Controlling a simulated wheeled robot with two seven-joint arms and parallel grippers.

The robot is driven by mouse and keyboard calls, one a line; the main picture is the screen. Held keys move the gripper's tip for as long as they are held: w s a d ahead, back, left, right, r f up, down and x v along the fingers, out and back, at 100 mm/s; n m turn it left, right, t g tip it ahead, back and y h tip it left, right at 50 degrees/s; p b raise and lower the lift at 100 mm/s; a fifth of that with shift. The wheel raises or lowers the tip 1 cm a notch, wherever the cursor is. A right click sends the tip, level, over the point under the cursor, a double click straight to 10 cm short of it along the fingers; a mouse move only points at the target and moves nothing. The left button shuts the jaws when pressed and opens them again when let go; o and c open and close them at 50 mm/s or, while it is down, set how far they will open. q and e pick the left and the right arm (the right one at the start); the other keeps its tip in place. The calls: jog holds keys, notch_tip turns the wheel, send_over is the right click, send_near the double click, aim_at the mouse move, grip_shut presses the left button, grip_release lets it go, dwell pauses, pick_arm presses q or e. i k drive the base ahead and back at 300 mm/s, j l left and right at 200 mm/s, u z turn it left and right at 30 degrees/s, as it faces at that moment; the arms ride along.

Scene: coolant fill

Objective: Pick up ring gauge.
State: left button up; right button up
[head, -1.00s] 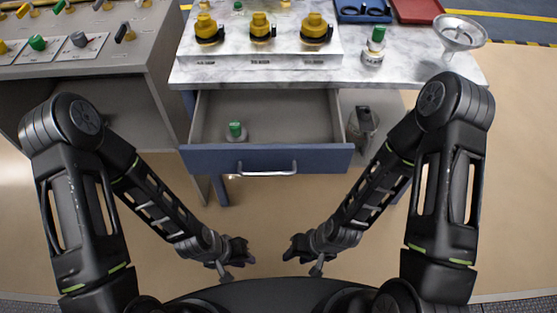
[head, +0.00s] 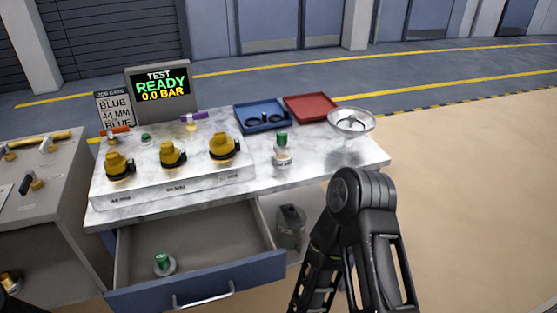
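Two dark ring shapes (head: 253,121) lie in the blue tray (head: 260,107) at the back of the marble-topped bench; they look like ring gauges, but their size marks cannot be read. Dark rings also sit around the bases of three yellow fittings (head: 172,153) on the raised block, with labels in front that are too small to read surely. My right arm stands in the lower middle, in front of the bench, and its gripper is out of view. My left gripper is also out of view.
A red tray (head: 310,107), a metal funnel-like dish (head: 351,122) and a green-capped bottle (head: 282,153) stand on the bench. The drawer (head: 205,289) is open with a green-topped item (head: 162,262) inside. A job card (head: 114,110) reads blue, 44 MM. The screen (head: 160,86) reads READY.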

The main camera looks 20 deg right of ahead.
aim_at(281, 146)
jog(key=l+u, duration=0.3)
jog(key=l, duration=1)
jog(key=l+u, duration=0.3)
jog(key=l, duration=1.05)
